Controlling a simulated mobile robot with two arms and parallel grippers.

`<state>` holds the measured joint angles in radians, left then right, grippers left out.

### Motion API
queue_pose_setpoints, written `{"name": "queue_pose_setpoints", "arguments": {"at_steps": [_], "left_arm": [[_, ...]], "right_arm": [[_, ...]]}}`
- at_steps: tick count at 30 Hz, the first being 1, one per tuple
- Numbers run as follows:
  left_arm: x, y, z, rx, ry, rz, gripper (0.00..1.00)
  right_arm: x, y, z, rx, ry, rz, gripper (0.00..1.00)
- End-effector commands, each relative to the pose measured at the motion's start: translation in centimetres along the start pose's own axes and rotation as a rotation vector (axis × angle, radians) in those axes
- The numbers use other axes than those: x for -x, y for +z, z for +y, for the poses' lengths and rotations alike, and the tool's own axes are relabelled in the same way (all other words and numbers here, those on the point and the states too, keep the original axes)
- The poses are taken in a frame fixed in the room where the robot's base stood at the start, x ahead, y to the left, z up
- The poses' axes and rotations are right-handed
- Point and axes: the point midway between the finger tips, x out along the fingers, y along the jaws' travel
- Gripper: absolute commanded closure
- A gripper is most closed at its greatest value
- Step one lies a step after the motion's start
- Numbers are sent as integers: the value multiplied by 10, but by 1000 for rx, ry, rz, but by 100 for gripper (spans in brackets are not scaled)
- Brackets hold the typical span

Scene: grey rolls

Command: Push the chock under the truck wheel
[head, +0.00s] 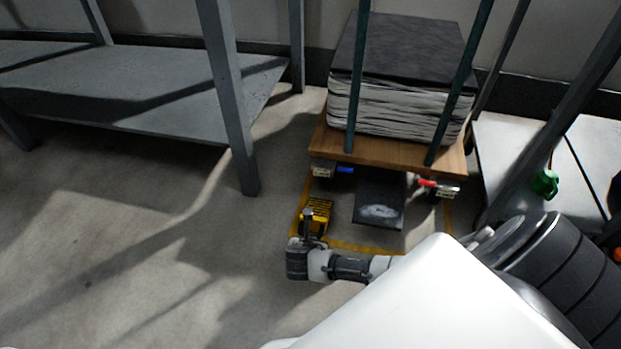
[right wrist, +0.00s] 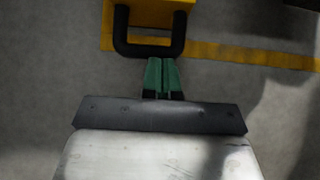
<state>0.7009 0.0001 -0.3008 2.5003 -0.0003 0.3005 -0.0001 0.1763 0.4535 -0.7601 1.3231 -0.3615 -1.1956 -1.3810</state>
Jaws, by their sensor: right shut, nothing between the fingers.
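The yellow chock (head: 319,211) lies on the floor in front of the truck's left front wheel (head: 322,170), with floor visible between them. In the right wrist view the yellow chock (right wrist: 160,13) shows at the top, with its black handle (right wrist: 121,38) facing me. My right gripper (head: 308,219) is at the chock's near end. Its green fingers (right wrist: 162,76) are shut together and empty, their tips at the handle's near bar; I cannot tell whether they touch. The truck (head: 375,148) has a wooden deck and dark green posts. My left gripper is not in view.
A stack of grey sheets (head: 400,95) loads the truck. A dark plate (head: 379,200) hangs or leans below its front edge. Yellow floor tape (head: 365,248) surrounds the area. A grey shelf (head: 150,95) stands left, with its leg (head: 247,170) nearby. Floor on the left is clear.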

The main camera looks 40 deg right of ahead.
Motion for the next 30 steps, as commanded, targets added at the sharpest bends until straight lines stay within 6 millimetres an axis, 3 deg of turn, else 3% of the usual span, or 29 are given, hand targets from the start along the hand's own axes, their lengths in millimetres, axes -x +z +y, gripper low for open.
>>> {"name": "queue_pose_setpoints", "arguments": {"at_steps": [1, 4, 10, 16, 30], "left_arm": [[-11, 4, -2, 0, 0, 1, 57], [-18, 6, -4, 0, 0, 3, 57], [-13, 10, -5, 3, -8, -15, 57], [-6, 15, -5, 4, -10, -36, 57], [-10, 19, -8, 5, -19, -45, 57]], "right_arm": [[-4, 14, -2, -1, -7, -4, 100], [-20, 28, -2, -1, -8, -5, 100], [-44, 47, -2, 0, -6, -3, 100], [-49, 50, -3, 0, -5, -2, 100], [-44, 50, -11, -1, -8, -2, 100]]}}
